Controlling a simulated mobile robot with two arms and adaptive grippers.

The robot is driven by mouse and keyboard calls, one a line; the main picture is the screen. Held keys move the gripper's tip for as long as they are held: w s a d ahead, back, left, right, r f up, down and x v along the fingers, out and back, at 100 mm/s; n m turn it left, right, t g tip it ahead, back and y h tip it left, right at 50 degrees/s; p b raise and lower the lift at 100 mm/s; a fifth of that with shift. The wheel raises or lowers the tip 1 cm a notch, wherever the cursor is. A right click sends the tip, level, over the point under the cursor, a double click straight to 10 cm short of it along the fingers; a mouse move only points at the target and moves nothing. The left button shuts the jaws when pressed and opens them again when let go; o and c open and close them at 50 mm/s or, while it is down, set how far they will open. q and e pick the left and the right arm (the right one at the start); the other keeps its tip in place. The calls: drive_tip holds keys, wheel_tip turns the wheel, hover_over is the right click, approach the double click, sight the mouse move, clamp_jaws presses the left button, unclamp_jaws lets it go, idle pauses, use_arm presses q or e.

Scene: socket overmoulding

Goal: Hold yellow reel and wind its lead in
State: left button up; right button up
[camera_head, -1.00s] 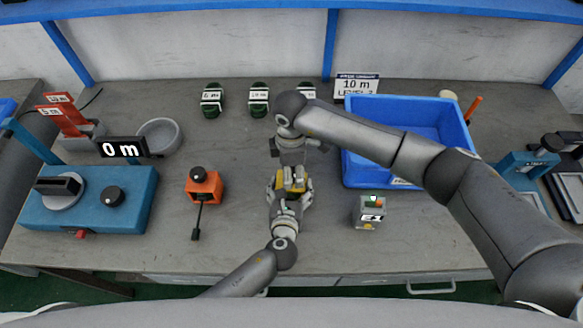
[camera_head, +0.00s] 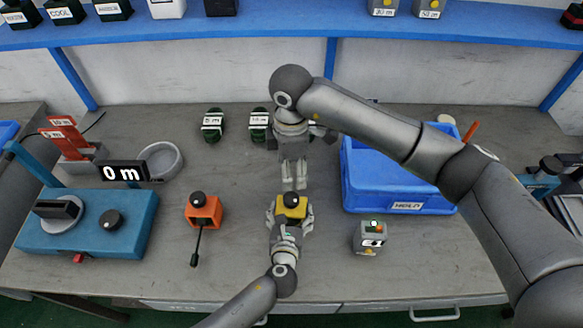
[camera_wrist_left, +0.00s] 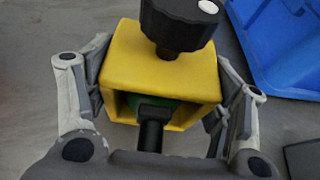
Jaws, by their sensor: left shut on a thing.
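The yellow reel (camera_head: 291,207) is a boxy case with a black knob on top, at the middle front of the bench in the head view. My left gripper (camera_head: 290,216) is shut around its sides. In the left wrist view, the yellow reel (camera_wrist_left: 165,75) sits between both fingers of my left gripper (camera_wrist_left: 160,95). Its black crank knob (camera_wrist_left: 180,25) has a white dot. A short black lead end (camera_wrist_left: 152,130) sticks out of the opening, with green inside. My right gripper (camera_head: 294,184) points at the reel from behind, fingers close together, apart from the knob and empty.
An orange reel (camera_head: 203,212) with its lead out lies left. A blue machine (camera_head: 85,225) with a "0 m" display (camera_head: 122,173) stands farther left. A blue HOLD bin (camera_head: 400,190) and a small grey tester (camera_head: 370,238) stand right. Dark green reels (camera_head: 213,124) stand at the back.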

use_arm(q)
drive_tip(key=shift+s+f, duration=0.1)
drive_tip(key=shift+f, duration=0.05)
drive_tip(key=o, duration=1.1)
